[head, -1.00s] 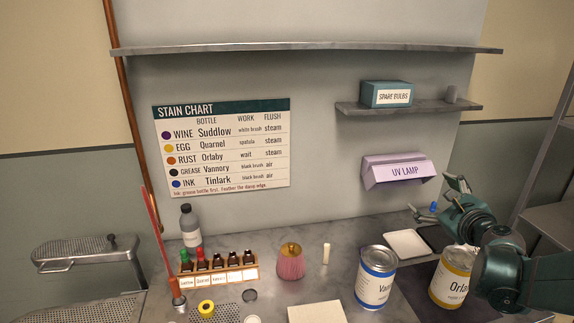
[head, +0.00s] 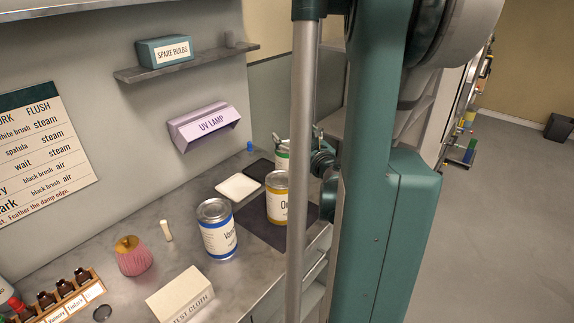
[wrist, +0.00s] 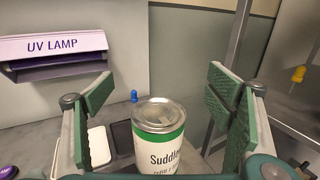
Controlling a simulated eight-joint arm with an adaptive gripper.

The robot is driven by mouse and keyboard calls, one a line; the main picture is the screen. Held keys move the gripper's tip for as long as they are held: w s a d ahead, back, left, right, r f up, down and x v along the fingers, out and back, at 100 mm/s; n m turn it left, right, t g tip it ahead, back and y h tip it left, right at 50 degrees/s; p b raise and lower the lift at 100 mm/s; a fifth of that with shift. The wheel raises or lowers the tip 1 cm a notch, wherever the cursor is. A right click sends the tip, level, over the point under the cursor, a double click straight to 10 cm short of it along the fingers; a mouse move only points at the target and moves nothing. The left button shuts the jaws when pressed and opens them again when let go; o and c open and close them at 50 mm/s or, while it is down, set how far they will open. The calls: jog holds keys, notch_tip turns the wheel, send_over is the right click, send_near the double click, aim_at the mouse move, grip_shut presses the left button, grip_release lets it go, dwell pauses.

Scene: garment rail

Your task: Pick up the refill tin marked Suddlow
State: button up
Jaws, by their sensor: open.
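The Suddlow tin (wrist: 159,135) has a green band, a white label and a metal lid. In the wrist view it stands upright between the spread fingers of my gripper (wrist: 160,110), with space on both sides. In the head view only a part of the tin (head: 282,160) shows, at the back right of the counter behind the yellow-banded tin. My gripper (head: 300,143) is open there, close to the tin. My arm hides the rest of that area. The tin's lower part is hidden in both views.
The yellow-banded tin (head: 277,197) stands just in front, on a dark mat (head: 251,226). A blue-banded tin (head: 217,230) is to its left. A white tray (head: 238,187) and a black tray (head: 259,169) lie nearby. The UV lamp (head: 205,126) juts from the wall.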

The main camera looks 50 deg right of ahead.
aim_at(293, 158)
jog(key=shift+f, duration=1.6)
jog(key=shift+f, duration=0.1)
jog(key=shift+f+b, duration=1)
jog(key=shift+f, duration=2)
jog(key=shift+f, duration=0.45)
jog(key=b+x, duration=0.1)
jog(key=x, duration=0.4)
jog(key=shift+r, duration=0.1)
